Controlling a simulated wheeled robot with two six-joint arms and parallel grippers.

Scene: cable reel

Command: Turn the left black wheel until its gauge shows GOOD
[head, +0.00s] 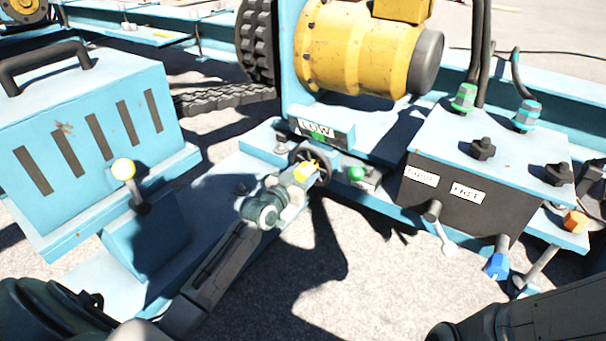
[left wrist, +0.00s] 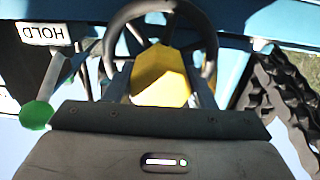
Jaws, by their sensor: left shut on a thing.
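The black wheel (head: 325,172) stands in the middle of the head view, on the blue frame below the yellow motor. Its gauge (head: 316,129) sits just above it and reads LOW, with a green patch below the word. My left gripper (head: 306,170) reaches the wheel from the lower left and is shut on a yellow block at the wheel's middle. In the left wrist view the yellow block (left wrist: 160,77) lies between the two fingers, and the black rim (left wrist: 165,12) arches around and beyond it. The fingers partly hide the wheel. My right gripper is not in view.
A green-knobbed lever (head: 356,174) stands close right of the wheel; its knob also shows in the left wrist view (left wrist: 36,115) near a HOLD label (left wrist: 44,36). A dark box (head: 452,190) with levers stands at right.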

